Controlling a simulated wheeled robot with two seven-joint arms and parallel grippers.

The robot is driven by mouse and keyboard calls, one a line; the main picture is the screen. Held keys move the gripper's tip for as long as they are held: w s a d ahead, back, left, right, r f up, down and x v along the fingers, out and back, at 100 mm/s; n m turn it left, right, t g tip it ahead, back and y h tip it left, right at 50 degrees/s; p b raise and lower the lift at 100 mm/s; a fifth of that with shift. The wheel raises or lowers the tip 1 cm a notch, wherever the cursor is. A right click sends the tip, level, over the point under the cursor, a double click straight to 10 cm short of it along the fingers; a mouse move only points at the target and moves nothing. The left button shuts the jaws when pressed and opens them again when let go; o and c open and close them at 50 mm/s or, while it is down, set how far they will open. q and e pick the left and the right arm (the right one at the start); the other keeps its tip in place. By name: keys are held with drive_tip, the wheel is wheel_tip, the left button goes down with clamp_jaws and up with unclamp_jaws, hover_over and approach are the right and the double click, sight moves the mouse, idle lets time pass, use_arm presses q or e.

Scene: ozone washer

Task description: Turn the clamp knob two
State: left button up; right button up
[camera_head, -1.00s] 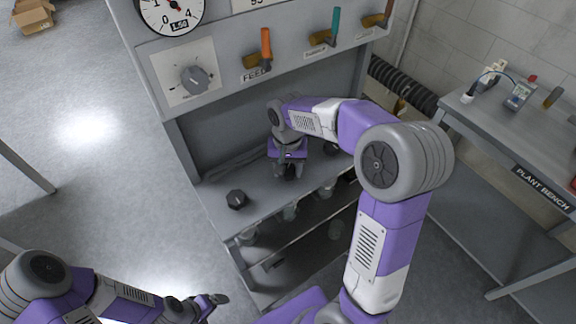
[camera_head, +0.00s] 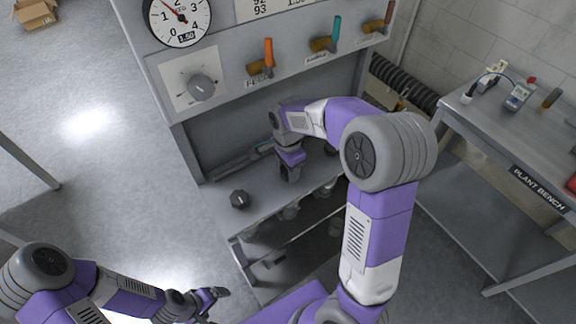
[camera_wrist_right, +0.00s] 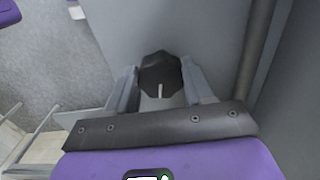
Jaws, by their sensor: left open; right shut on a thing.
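A black knob (camera_wrist_right: 160,72) with a white pointer line sits between the two fingers of my right gripper (camera_wrist_right: 161,92) in the right wrist view. The fingers are shut on its sides, and the pointer line faces the bottom of that view. In the head view my right gripper (camera_head: 289,174) points down onto the grey shelf and hides most of this knob. Another black knob (camera_head: 240,199) stands free on the shelf to its left. A third dark knob (camera_head: 331,149) shows partly, to the right behind my arm. My left gripper (camera_head: 216,293) is open and empty, away from the shelf.
The panel above the shelf (camera_head: 215,200) carries a gauge (camera_head: 180,20), a grey dial (camera_head: 201,87), and orange (camera_head: 268,52), teal (camera_head: 336,34) and brown levers. Glass vessels stand below the shelf. A plant bench (camera_head: 480,130) stands to the right. Open floor lies left.

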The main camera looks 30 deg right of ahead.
drive_tip(key=m+p, duration=0.1)
drive_tip(key=m, duration=0.2)
drive_tip(key=shift+r+m+p, duration=0.1)
drive_tip(key=shift+m+p, duration=0.2)
drive_tip(key=shift+p, duration=0.1)
drive_tip(key=m+p, duration=0.2)
drive_tip(key=m, duration=0.1)
drive_tip(key=shift+w+m, duration=0.1)
drive_tip(key=shift+m, duration=0.2)
drive_tip(key=m+p, duration=0.5)
drive_tip(key=shift+w+d+r, duration=0.1)
drive_tip(key=shift+d, duration=0.05)
drive_tip(key=shift+m+p, duration=1.35)
drive_tip(key=shift+m, duration=0.15)
drive_tip(key=shift+f, duration=0.2)
drive_tip(key=o, duration=1)
drive_tip(key=shift+o, duration=0.2)
